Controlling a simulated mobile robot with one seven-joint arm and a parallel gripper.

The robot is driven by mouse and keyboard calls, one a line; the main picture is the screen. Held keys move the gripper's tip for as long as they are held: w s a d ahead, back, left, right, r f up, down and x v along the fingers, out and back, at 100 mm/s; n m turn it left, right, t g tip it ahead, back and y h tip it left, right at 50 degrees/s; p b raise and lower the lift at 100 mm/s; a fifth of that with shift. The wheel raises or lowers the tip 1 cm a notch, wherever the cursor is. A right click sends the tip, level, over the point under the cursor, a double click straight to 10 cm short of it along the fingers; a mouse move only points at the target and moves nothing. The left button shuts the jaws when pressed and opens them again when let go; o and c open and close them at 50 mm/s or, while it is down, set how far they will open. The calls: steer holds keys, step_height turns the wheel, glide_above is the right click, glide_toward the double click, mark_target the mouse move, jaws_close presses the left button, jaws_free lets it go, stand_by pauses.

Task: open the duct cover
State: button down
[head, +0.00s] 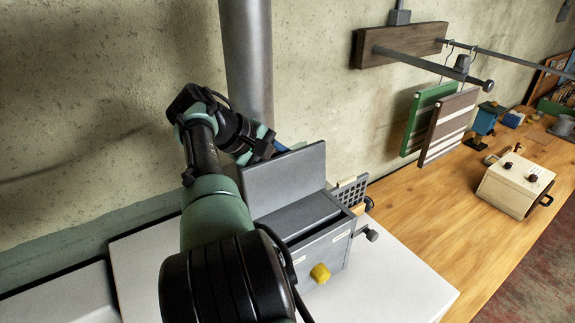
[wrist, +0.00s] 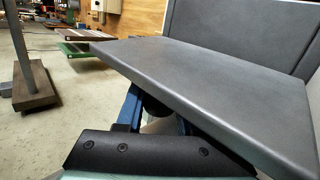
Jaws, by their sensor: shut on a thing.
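The duct cover (head: 285,176) is a flat grey panel on top of a grey box (head: 325,255). In the head view it stands raised and steeply tilted, its broad face toward me. In the wrist view the grey panel (wrist: 215,85) fills much of the right side. My gripper (head: 268,148) is at the cover's upper left edge, partly hidden behind it. In the wrist view the blue fingers (wrist: 156,112) are closed around a dark round knob (wrist: 155,105) beside the panel's underside. The fingertips are partly hidden by the panel.
A yellow knob (head: 320,273) is on the box's front. A grey vertical pipe (head: 247,60) rises behind my gripper. Striped boards (head: 447,127) hang from a wall rod to the right. A cream box (head: 515,185) stands on the wooden bench (head: 425,205). The white surface (head: 400,290) around the box is mostly clear.

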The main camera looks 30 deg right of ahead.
steer(key=c, duration=0.5)
jaws_free()
steer(key=shift+s, duration=0.1)
steer(key=shift+c, duration=0.2)
steer(key=shift+a+r, duration=0.2)
steer(key=b+v, duration=0.1)
steer(key=v, duration=1.1)
steer(key=shift+b, duration=0.3)
steer(key=shift+a+r, duration=0.1)
